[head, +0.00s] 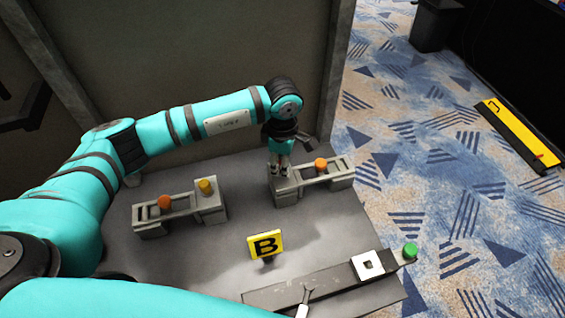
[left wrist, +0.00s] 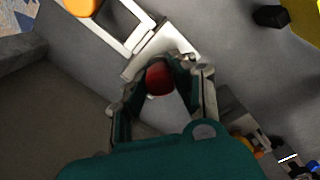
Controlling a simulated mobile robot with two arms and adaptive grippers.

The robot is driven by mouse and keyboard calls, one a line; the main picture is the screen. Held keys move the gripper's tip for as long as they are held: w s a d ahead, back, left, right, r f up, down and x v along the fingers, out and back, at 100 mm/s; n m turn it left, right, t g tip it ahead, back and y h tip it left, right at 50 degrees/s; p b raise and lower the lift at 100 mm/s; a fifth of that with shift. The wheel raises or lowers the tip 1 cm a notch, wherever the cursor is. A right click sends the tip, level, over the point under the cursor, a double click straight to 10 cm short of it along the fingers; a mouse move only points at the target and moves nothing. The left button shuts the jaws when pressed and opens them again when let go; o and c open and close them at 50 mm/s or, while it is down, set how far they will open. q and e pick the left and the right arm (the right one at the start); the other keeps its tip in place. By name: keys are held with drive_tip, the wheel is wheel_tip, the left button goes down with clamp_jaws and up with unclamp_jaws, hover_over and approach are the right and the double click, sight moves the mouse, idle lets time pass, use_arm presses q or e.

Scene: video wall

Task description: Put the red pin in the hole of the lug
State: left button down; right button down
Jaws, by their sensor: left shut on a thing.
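My left gripper (head: 280,165) reaches down over the left end block of the far grey fixture (head: 285,196). In the left wrist view its fingers are shut on the red pin (left wrist: 158,78), whose round red top shows between the fingertips. The fingers hide the pin in the head view. The pin is at or just above the pale block (left wrist: 160,48); I cannot tell if it is still seated there. My right gripper is not in view.
An orange knob (head: 321,163) stands close right of my left gripper. A second fixture (head: 152,226) with a yellow knob (head: 206,186) and orange knob is at left.

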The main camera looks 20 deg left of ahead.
use_arm(q)
drive_tip(key=c, duration=0.5)
unclamp_jaws()
drive_tip(key=shift+r+p, duration=1.65)
drive_tip(key=shift+r, duration=1.8)
